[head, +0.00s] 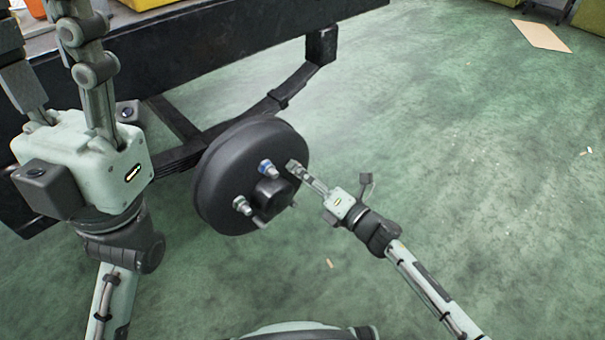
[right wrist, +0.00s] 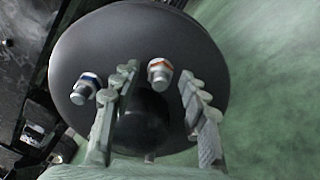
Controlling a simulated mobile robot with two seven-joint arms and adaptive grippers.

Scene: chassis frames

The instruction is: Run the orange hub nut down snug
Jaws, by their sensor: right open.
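The black wheel hub drum (head: 225,170) has a dark centre boss (head: 272,190) and studs on its face. In the right wrist view the orange-ringed hub nut (right wrist: 160,72) sits on a stud near the top of the drum face. My right gripper (right wrist: 158,76) is open, with a finger on either side of this nut; I cannot tell whether they touch it. In the head view my right gripper (head: 293,168) is at the drum's right side, and the orange ring cannot be made out. My left gripper (head: 42,55) is raised at the upper left, fingers apart, tips partly cut off.
Another nut (head: 242,205) is lower left. The dark chassis rail (head: 200,45) runs behind the drum. Green floor (head: 470,150) to the right is mostly clear.

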